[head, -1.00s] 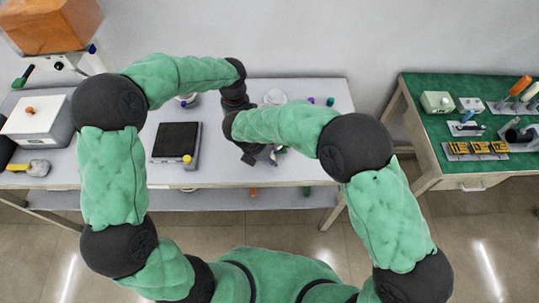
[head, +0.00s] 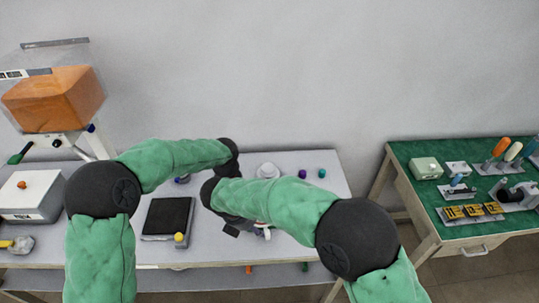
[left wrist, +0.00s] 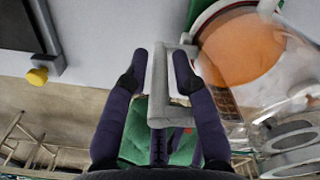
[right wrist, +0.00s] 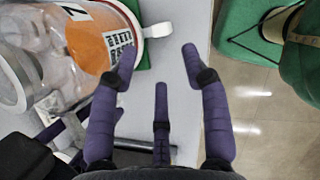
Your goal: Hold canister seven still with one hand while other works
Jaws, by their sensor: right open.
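Canister seven, a clear canister with an orange band, shows in the right wrist view (right wrist: 88,35) at upper left, with a white label, part of a dark digit and a white tab. It also shows in the left wrist view (left wrist: 240,48) at upper right, with a grey handle (left wrist: 172,108). My left gripper (left wrist: 161,58) has its fingers drawn in on either side of this handle and appears shut on it. My right gripper (right wrist: 158,55) is open and empty, beside the canister's orange band. In the head view my arms hide most of the canister.
A black-topped scale (head: 167,217) with a yellow knob stands left of the grippers. A white box (head: 28,195) is further left. Purple and green caps (head: 302,174) and a white round piece (head: 267,171) lie at the back. A green-topped bench (head: 420,150) with tools stands right.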

